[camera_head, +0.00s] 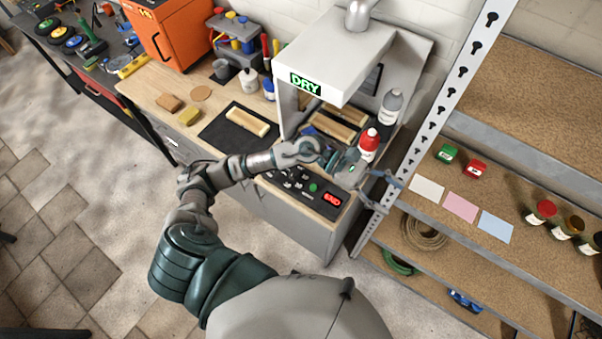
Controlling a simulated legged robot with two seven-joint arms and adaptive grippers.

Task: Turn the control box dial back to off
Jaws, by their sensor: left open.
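The control box (331,212) is a dark panel at the front edge of the bench, below the white drying booth. It carries a red lit "END" display (332,199), a green button (314,188) and several small dark knobs (290,181). The knobs are too small to tell which is the dial or where it points. My left arm reaches across from the lower left, above the panel. My left gripper (385,181) is open, at the panel's right, near the shelf post. The arm and gripper hide the panel's back part. My right gripper does not show.
The white booth (335,55) reads "DRY" and has wooden pieces inside. A wooden block (247,121) lies on a black mat (215,138).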

